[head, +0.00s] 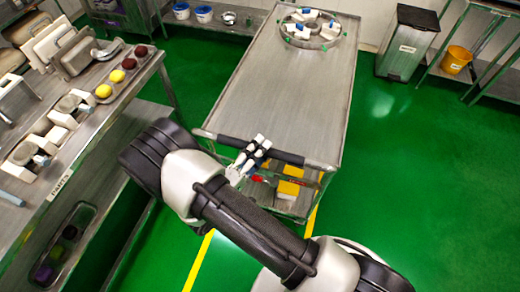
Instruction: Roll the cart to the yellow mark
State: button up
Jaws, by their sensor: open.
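The cart (285,85) is a steel trolley with a flat top and a lower shelf, standing in the middle of the head view. Its dark push handle (290,156) runs along the near end. My gripper (262,142) is open at the left-middle part of the handle; I cannot tell whether the fingers touch or straddle the bar. Yellow floor stripes show on the green floor, one at the left (199,262) and a short piece at the right (311,221), near the cart's near end. My arm hides part of the floor between them.
A round ring (316,45) with white and blue pieces sits on the cart's far end. A steel table (105,120) with trays and moulds stands close on the left. The right floor is clear.

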jog(key=shift+c, duration=0.3)
grip_shut()
dwell(0.3)
